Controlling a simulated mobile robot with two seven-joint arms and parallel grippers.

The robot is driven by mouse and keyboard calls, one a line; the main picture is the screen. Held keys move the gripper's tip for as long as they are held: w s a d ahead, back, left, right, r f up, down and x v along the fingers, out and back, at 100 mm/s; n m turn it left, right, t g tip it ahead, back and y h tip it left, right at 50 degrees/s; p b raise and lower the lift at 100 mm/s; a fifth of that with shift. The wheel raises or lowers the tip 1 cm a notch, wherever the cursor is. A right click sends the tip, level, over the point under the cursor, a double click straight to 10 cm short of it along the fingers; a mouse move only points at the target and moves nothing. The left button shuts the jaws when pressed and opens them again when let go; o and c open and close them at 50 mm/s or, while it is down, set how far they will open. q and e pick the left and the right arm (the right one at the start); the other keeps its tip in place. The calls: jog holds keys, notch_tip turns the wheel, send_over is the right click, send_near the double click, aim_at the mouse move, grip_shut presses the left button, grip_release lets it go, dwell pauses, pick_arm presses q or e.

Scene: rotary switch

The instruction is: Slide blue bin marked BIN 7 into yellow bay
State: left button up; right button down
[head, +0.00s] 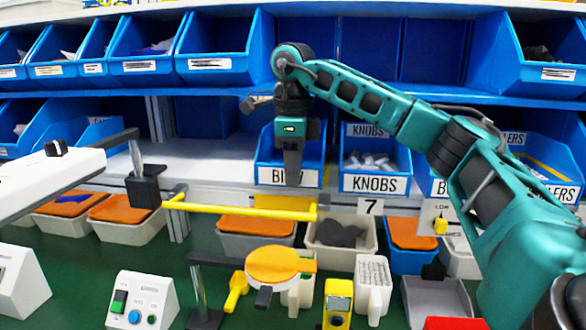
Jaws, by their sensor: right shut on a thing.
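The blue bin (262,158) stands on the middle shelf, its front label (270,176) showing "BI" with the rest covered. My right gripper (292,178) points down at the bin's front and is shut on its front wall, over the label. The bin's floor is partly hidden by the gripper. A yellow surface (286,204) shows just below the bin's front, partly behind a yellow bar; I cannot tell whether it is the yellow bay. My left gripper is not in view.
A blue KNOBS bin (375,166) stands close on the right. Left of the held bin the shelf (200,155) is bare. The yellow bar (240,209) crosses in front, below the bin. An orange disc (272,264) stands nearer, over the green bench.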

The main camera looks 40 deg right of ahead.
jog(key=c, duration=1)
grip_release()
jog(key=shift+c, duration=0.2)
jog(key=shift+r, duration=0.1)
notch_tip(320, 180, up, 13)
jog(key=shift+a, duration=0.1)
